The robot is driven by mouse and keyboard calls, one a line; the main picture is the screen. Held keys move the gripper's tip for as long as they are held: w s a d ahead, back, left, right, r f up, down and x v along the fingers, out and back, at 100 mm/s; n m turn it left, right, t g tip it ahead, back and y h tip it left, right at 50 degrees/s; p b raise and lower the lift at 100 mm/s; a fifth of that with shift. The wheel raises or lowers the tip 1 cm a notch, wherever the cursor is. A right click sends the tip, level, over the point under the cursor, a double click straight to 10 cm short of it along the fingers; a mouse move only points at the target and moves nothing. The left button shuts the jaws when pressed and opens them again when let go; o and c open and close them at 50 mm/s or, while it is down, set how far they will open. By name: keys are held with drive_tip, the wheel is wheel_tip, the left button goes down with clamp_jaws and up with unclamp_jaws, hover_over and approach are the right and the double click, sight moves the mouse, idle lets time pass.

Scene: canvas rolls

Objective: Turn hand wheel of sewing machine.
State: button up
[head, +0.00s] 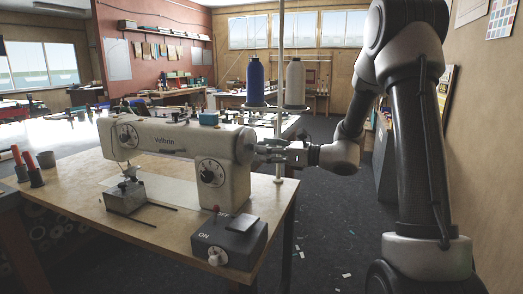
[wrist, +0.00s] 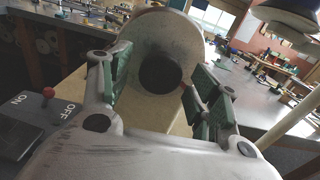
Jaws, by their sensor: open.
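The cream sewing machine (head: 165,150) stands on the wooden table, with dials on its front. Its hand wheel (wrist: 160,32) shows in the wrist view as a round pale end with a dark centre. In the head view the wheel at the machine's right end is largely hidden by my gripper (head: 268,149). My gripper (wrist: 158,78) is open, with one green-padded finger on each side of the wheel. I cannot tell whether the pads touch its rim.
A dark control box (head: 230,240) marked ON and OFF sits at the table's front right corner. Blue (head: 255,82) and white (head: 295,82) thread spools stand behind the machine. Red-handled tools (head: 33,168) are at the left. The floor right of the table is mostly clear.

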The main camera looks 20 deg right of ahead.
drive_tip(key=shift+x, duration=0.85)
drive_tip(key=c, duration=1)
drive_tip(key=shift+m, duration=0.3)
drive_tip(key=shift+c, duration=0.2)
